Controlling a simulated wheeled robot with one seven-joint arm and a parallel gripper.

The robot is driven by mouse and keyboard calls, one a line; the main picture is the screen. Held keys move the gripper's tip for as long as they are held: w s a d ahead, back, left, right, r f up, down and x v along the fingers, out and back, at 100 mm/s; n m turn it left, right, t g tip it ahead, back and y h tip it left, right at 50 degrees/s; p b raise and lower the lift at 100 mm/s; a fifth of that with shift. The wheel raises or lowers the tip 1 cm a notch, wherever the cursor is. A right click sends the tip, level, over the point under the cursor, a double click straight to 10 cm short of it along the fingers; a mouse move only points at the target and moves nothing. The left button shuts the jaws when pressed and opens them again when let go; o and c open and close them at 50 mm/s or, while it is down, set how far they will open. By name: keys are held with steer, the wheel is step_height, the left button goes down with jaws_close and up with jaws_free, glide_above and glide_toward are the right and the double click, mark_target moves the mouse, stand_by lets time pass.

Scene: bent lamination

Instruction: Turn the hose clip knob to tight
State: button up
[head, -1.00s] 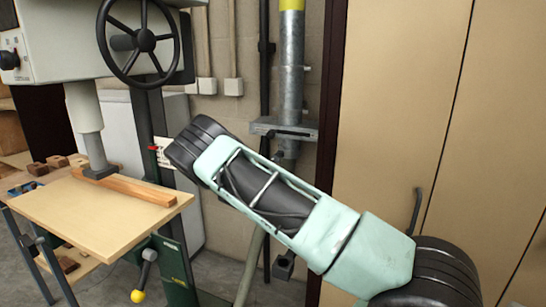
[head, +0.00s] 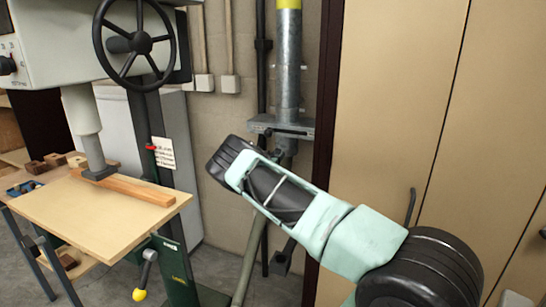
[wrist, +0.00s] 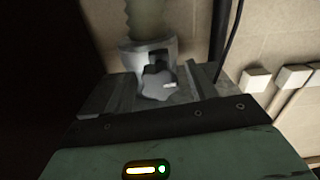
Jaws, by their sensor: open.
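In the wrist view a grey lobed knob (wrist: 157,84) sits at the front of a pale grey clip collar (wrist: 134,58). A small white mark shows at the knob's right side. A ribbed, dull green hose (wrist: 147,20) runs up from the collar. My gripper (wrist: 160,76) is open, with a grey finger on each side of the knob in the picture. Whether the fingers touch the knob I cannot tell. In the head view my arm hides the gripper, and I cannot make out the knob there.
In the head view a metal pipe (head: 288,60) with a grey bracket (head: 283,127) stands against the wall behind my arm. A drill press with a handwheel (head: 143,42) and wooden table (head: 100,215) is at left. A tan cabinet (head: 390,90) fills the right.

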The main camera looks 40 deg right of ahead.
steer(key=c, duration=1)
steer(key=shift+f+b, duration=0.1)
steer(key=shift+b, duration=0.5)
steer(key=m+b, duration=0.1)
steer(key=b, duration=0.1)
steer(key=m+b, duration=0.2)
steer(key=b, duration=0.1)
steer(key=shift+f, duration=0.3)
steer(key=m+b, duration=0.6)
steer(key=b, duration=0.4)
steer(key=shift+s+d, duration=0.1)
steer(key=shift+s, duration=0.05)
steer(key=m+b, duration=0.5)
steer(key=b, duration=0.2)
steer(key=shift+m, duration=0.4)
steer(key=m+b, duration=0.4)
steer(key=b, duration=0.1)
steer(key=shift+r, duration=0.1)
steer(key=shift+m, duration=0.3)
steer(key=o, duration=1)
